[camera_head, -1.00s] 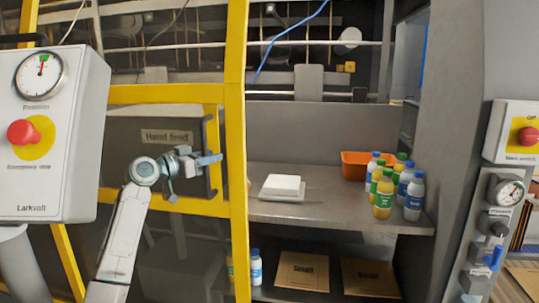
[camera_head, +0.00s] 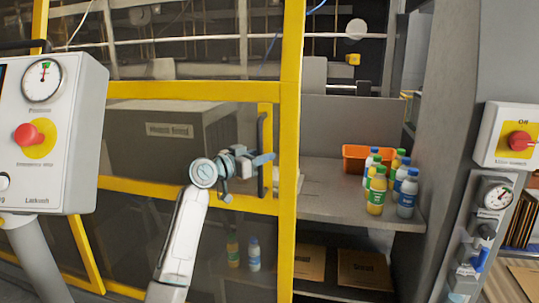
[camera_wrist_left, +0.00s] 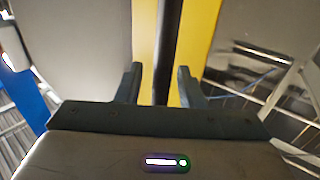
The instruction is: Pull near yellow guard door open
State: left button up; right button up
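The near guard door (camera_head: 291,90) is a yellow frame with a see-through panel, standing in front of the left part of the machine. Its black upright handle (camera_head: 262,130) is beside the door's right post. My left gripper (camera_head: 262,162) is at the handle's height. In the left wrist view, its two dark fingers (camera_wrist_left: 160,78) stand on either side of the black handle (camera_wrist_left: 168,40), with gaps visible, so it is open around the bar. The yellow frame (camera_wrist_left: 200,35) is behind. My right gripper is not in view.
A control box (camera_head: 80,130) with a red button stands at the left. Right of the door, a grey shelf (camera_head: 335,205) holds an orange bin (camera_head: 354,157) and several bottles (camera_head: 376,195). Cartons (camera_head: 362,268) lie below. A grey pillar (camera_head: 450,90) bounds the right.

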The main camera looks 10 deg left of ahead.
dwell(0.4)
pick_arm(q)
jog(key=v, duration=1.2)
jog(key=shift+s+a+b, duration=0.15)
jog(key=shift+s+b, duration=0.05)
jog(key=shift+b, duration=0.15)
dwell(0.5)
dwell(0.4)
